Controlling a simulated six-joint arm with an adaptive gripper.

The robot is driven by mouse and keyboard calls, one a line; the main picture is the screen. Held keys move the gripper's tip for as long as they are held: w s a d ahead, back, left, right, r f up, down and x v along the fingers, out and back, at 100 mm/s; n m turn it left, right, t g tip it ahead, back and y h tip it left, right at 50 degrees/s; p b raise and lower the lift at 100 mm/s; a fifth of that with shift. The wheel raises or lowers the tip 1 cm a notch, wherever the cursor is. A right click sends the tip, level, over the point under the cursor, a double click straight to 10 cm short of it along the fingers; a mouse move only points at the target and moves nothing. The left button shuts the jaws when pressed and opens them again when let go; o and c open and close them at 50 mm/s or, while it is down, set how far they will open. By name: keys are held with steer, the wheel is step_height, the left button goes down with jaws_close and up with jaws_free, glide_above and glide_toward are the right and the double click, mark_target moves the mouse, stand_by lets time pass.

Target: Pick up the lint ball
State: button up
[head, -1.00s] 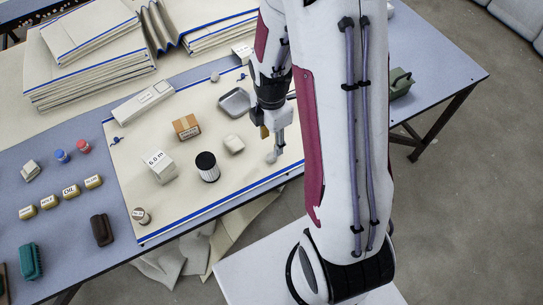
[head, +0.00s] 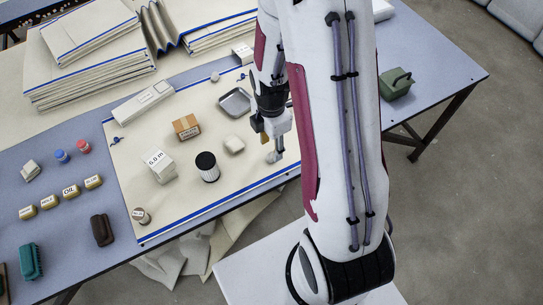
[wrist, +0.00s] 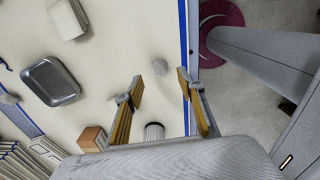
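The lint ball (wrist: 160,67) is a small pale grey fuzzy ball on the cream cloth (wrist: 110,45). In the wrist view it lies just beyond and between my two fingertips, nothing touching it. In the head view a small grey shape at my fingertips, likely the ball (head: 270,158), is partly hidden by them. My gripper (wrist: 160,82) is open and empty, its yellow-sided fingers wide apart. In the head view my gripper (head: 276,150) points down over the right part of the cloth, near its blue front border.
A grey metal tray (head: 235,102), white lump (head: 234,145), black-topped striped cylinder (head: 207,167), brown box (head: 186,127) and white box (head: 160,166) stand left of my gripper. Another small ball (head: 215,76) lies behind the tray. The table's front edge is close.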

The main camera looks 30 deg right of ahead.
mark_target(270, 156)
steer(key=shift+a+f, duration=0.15)
steer(key=shift+f, duration=2.4)
steer(key=c, duration=0.8)
